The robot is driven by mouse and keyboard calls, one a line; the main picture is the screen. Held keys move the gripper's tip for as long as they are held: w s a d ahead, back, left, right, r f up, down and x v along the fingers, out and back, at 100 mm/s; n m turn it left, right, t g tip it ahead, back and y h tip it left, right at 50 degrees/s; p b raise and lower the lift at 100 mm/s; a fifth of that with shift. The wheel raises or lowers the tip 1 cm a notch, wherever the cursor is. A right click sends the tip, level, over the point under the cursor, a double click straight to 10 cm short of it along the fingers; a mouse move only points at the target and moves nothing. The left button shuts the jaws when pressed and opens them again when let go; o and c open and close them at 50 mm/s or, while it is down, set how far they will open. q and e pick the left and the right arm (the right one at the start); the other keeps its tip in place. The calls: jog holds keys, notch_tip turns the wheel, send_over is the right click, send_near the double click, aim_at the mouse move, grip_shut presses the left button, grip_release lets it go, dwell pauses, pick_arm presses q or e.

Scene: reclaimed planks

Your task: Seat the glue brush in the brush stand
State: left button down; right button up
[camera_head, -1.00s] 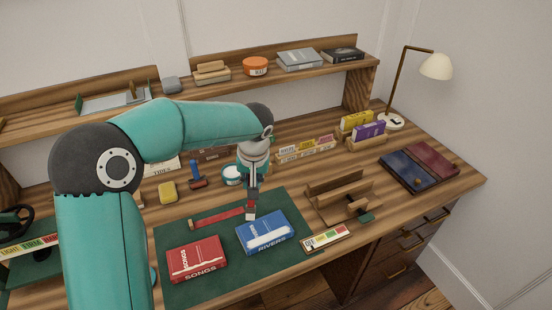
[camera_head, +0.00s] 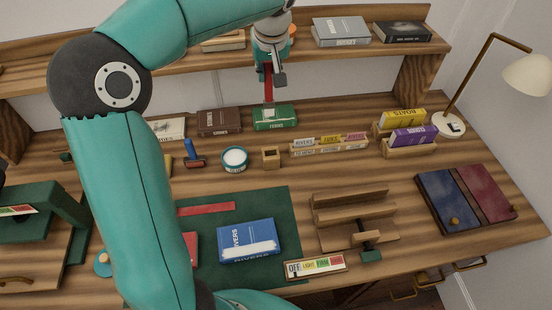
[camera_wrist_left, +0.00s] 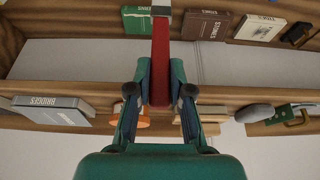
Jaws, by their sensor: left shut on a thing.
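My left gripper (camera_head: 268,70) is shut on the glue brush (camera_head: 268,87), which has a red handle and a pale tip pointing down. In the left wrist view the gripper (camera_wrist_left: 160,98) grips the red handle of the brush (camera_wrist_left: 161,55), and its pale end is at the top edge. The brush is held in the air in front of the shelf, and its tip overlaps the green book in the picture. The brush stand (camera_head: 271,158), a small wooden block with a dark opening, appears below it on the desk and empty. My right gripper is not in view.
Behind is a green book (camera_head: 275,118); to the right is a card rack (camera_head: 329,145). A blue book (camera_head: 246,238) lies on the green mat (camera_head: 288,210). The shelf (camera_head: 300,66) edge is close to the gripper.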

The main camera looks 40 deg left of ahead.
pick_arm(q)
notch_tip(320, 180, down, 20)
jog(key=shift+r, duration=0.2)
dwell(0.5)
jog(key=shift+d, duration=0.1)
jog(key=shift+f+b, duration=0.1)
jog(key=shift+b, duration=0.25)
jog(key=c, duration=1.1)
grip_release()
jog(key=shift+o, duration=0.2)
